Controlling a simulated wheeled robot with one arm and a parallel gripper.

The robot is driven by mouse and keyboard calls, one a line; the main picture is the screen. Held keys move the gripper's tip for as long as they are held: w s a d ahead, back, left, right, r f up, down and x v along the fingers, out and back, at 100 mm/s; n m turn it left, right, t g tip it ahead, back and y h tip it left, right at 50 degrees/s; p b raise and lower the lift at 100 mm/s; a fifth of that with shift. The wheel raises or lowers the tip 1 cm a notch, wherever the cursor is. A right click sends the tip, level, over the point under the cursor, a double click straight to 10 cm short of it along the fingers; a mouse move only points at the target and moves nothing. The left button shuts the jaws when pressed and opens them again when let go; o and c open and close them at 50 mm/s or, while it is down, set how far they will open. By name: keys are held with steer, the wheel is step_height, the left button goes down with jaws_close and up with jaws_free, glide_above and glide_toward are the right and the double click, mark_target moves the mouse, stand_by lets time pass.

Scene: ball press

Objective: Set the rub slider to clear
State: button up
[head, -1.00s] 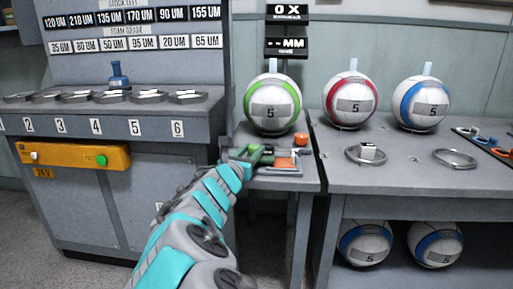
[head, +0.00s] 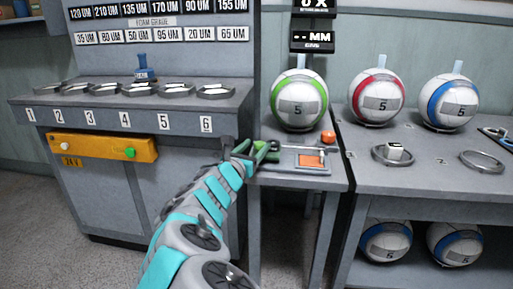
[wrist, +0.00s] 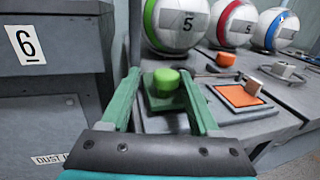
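My gripper (head: 262,150) is at the left end of the small bench beside the green-banded ball. In the wrist view its two green fingers (wrist: 160,75) are apart. A green knob on a dark green block (wrist: 166,82) shows between them, with gaps to the fingers. I cannot tell whether this knob is the rub slider. To its right is a grey plate with an orange pad (wrist: 240,97), which also shows in the head view (head: 312,160). No "clear" label is readable.
An orange knob (head: 328,136) stands behind the pad. The green-banded ball (head: 298,100) sits behind it. The numbered cabinet (head: 100,145) is close on the left. Red-banded (head: 376,96) and blue-banded (head: 449,102) balls and rings are on the right bench.

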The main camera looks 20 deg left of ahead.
steer(key=shift+o, duration=0.4)
steer(key=s, duration=0.7)
steer(key=shift+s, duration=0.4)
